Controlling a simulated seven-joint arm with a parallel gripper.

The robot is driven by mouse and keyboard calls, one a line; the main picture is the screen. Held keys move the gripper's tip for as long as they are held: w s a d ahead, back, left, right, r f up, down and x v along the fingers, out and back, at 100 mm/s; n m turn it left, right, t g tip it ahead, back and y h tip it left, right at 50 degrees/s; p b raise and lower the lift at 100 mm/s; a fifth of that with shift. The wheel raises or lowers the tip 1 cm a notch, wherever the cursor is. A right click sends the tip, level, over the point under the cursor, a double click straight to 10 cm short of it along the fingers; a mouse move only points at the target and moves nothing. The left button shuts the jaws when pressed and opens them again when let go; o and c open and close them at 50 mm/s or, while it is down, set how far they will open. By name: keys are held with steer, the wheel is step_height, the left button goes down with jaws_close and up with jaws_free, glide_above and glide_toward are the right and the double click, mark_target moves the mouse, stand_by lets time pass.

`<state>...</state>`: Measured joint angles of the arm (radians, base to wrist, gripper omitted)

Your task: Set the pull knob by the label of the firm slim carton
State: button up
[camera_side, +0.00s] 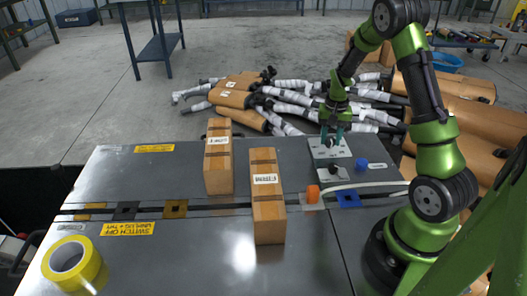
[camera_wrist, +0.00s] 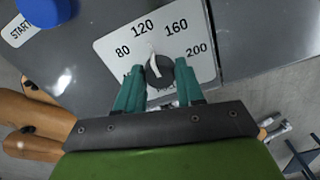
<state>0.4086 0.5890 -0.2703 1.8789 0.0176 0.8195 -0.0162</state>
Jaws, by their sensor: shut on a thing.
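My gripper (camera_side: 333,138) is at the dial plate (camera_side: 328,153) toward the back right of the bench. In the wrist view, its green fingers (camera_wrist: 159,82) are shut on the dark round knob (camera_wrist: 160,70), one on each side. The dial plate (camera_wrist: 108,47) reads 80, 120, 160 and 200. A white pointer on the knob points up, toward about 120. Lettering below the knob is partly hidden by the fingers.
A second carton (camera_side: 218,165) with a small label stands left of the FIRM one. A blue button (camera_side: 361,163), an orange block (camera_side: 313,192) and a smaller plate (camera_side: 335,179) are near the dial. Yellow tape (camera_side: 70,258) lies front left. Wrapped mufflers (camera_side: 290,105) lie behind.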

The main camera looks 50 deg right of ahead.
mark_target(331, 139)
steer(key=o, duration=1)
steer(key=shift+o, duration=0.2)
step_height(331, 139, up, 17)
steer(key=s+a+r+n+t, duration=0.2)
steer(key=s+a, duration=0.1)
steer(key=a, duration=0.6)
steer(key=s+a+r+n+t+y, duration=0.1)
steer(key=s+a+r+n+t, duration=0.1)
steer(key=a, duration=0.7)
steer(key=s+a+r+n+t+y, duration=0.1)
steer(key=s+a+r+n+t, duration=0.1)
steer(key=a, duration=0.7)
steer(key=s+n+t, duration=0.1)
steer(key=s, duration=0.1)
steer(key=shift+s+a+r+n, duration=0.15)
steer(key=shift+s+r+n, duration=0.1)
steer(key=shift+s+n, duration=0.05)
